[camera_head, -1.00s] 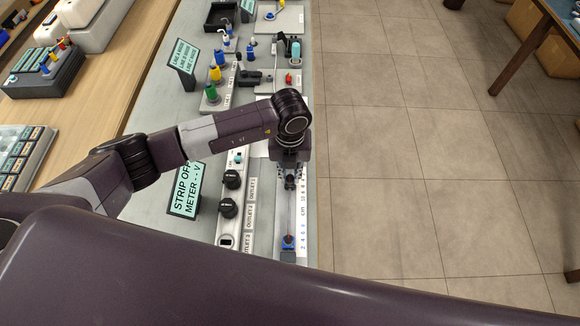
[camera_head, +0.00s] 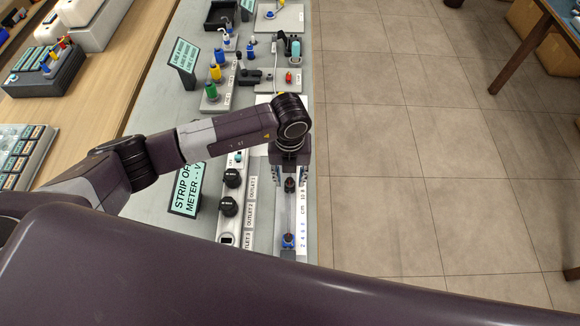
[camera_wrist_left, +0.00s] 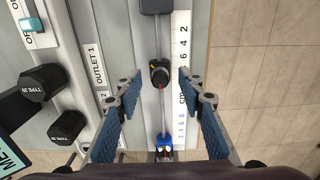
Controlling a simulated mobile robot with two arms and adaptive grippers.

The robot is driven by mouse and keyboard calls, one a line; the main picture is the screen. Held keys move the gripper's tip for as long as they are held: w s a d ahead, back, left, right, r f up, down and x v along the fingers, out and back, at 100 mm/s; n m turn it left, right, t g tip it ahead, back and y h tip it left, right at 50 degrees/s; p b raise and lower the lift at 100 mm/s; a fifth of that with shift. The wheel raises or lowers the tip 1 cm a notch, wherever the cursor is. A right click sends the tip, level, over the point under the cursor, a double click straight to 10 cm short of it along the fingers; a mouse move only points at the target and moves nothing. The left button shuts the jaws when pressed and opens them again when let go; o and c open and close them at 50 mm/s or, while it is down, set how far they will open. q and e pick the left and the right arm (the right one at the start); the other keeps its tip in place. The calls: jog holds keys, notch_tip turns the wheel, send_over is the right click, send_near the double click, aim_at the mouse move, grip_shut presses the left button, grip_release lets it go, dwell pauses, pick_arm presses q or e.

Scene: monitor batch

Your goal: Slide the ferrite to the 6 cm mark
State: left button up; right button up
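The ferrite looks like a dark cylinder (camera_wrist_left: 160,72) on a thin straight line running along a pale strip. In the head view, it (camera_head: 290,185) shows below my left wrist. My left gripper (camera_wrist_left: 159,78) is open, with one blue-padded finger on each side of the ferrite and a visible gap to both. A white ruler strip (camera_wrist_left: 182,45) marked in cm lies right of the line. In the wrist view, the ferrite is between the printed "cm" and the upper "6", nearer the "6"; the exact reading is unclear. My right gripper is not in view.
A blue fitting (camera_wrist_left: 164,142) sits on the line's lower end, and a grey block (camera_wrist_left: 156,6) at its upper end. Left stand an outlet strip with black knobs (camera_head: 228,207) and a meter sign (camera_head: 187,188). Floor lies right of the bench edge.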

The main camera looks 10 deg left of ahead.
pick_arm(q)
jog(key=shift+r, duration=0.15)
jog(key=shift+r+p, duration=1.75)
jog(key=shift+r, duration=0.65)
jog(key=shift+s+f, duration=0.1)
